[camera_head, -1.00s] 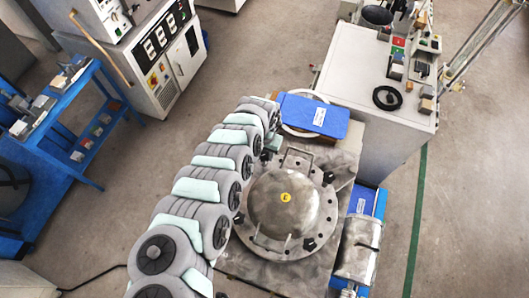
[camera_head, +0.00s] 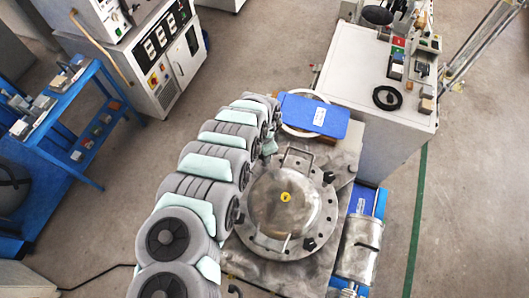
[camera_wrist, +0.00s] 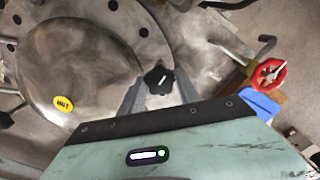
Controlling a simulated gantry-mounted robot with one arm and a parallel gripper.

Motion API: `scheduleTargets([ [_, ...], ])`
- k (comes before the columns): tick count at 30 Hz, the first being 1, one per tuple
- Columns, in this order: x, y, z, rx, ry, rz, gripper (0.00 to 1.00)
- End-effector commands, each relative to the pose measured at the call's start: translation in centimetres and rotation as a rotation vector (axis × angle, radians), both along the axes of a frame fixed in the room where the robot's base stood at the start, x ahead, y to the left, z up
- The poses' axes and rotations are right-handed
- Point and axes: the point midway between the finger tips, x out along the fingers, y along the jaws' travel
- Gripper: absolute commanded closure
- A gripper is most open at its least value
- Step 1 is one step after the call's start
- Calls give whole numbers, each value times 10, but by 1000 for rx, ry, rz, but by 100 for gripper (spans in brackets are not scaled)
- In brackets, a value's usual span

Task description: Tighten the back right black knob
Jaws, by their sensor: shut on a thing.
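A round steel lid with a domed middle (camera_head: 283,203) sits on the worktop, with a yellow sticker that reads HOT in the wrist view (camera_wrist: 64,103). Black knobs stand around its rim, one at the right (camera_head: 328,178) and one at the front right (camera_head: 308,244). In the wrist view my gripper (camera_wrist: 157,92) is shut on a black star-shaped knob (camera_wrist: 158,79) at the rim, one finger on each side. In the head view my arm reaches to the back left of the lid and hides this knob and most of the gripper.
A metal handle (camera_head: 298,158) rises at the lid's back edge. A blue panel (camera_head: 314,113) lies behind the lid. A red handwheel (camera_wrist: 267,75) is right of my gripper in the wrist view.

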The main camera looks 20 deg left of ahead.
Motion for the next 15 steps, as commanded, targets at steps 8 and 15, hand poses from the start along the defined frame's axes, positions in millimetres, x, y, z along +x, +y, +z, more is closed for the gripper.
scheduleTargets([
  [8,0,0,0,-1,-2,-261,100],
  [15,0,0,0,-1,0,-475,100],
])
